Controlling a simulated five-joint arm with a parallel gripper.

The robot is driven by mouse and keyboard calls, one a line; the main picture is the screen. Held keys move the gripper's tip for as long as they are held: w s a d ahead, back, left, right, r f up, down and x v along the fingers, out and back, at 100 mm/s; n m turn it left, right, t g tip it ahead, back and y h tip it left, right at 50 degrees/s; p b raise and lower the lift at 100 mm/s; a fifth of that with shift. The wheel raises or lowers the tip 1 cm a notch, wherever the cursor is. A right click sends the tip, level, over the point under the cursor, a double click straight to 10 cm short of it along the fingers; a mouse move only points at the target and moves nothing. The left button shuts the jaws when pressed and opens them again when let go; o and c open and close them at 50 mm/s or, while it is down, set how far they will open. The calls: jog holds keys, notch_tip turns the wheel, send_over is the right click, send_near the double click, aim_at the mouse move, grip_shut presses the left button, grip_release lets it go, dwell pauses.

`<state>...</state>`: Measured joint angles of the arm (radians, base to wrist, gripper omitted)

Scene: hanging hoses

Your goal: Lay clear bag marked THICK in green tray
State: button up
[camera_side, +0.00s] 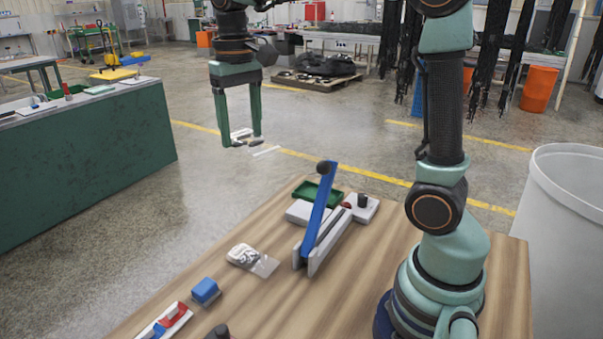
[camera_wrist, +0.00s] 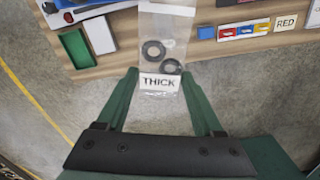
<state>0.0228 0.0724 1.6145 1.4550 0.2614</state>
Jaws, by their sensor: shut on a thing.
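The clear bag marked THICK (camera_wrist: 160,40) holds two dark rings and has a white label at its near end. My gripper (camera_wrist: 159,74) is shut on it, one finger on each side near the label. In the side view my gripper (camera_side: 243,141) hangs in the air beyond the table's far left edge, with the bag (camera_side: 266,150) showing as a thin pale shape. The green tray (camera_side: 318,187) lies on the table's far end, below and right of my gripper. In the wrist view the tray (camera_wrist: 75,47) is left of the bag and looks empty.
A blue lever (camera_side: 319,212) on a grey base stands up in front of the tray. A white block (camera_wrist: 99,35) sits beside the tray.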

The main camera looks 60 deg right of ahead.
jog(key=shift+w+a+r, duration=0.1)
jog(key=shift+a, duration=0.1)
jog(key=w+d+f+n, duration=0.1)
jog(key=w+d+f, duration=0.1)
jog(key=d, duration=0.6)
jog(key=w+d+f, duration=0.1)
jog(key=w+d, duration=0.1)
jog(key=d, duration=0.5)
jog(key=n, duration=0.2)
send_over(309, 193)
notch_tip(309, 193, down, 19)
jog(key=shift+s+f, duration=0.1)
jog(key=shift+f, duration=2.5)
jog(key=shift+f, duration=0.4)
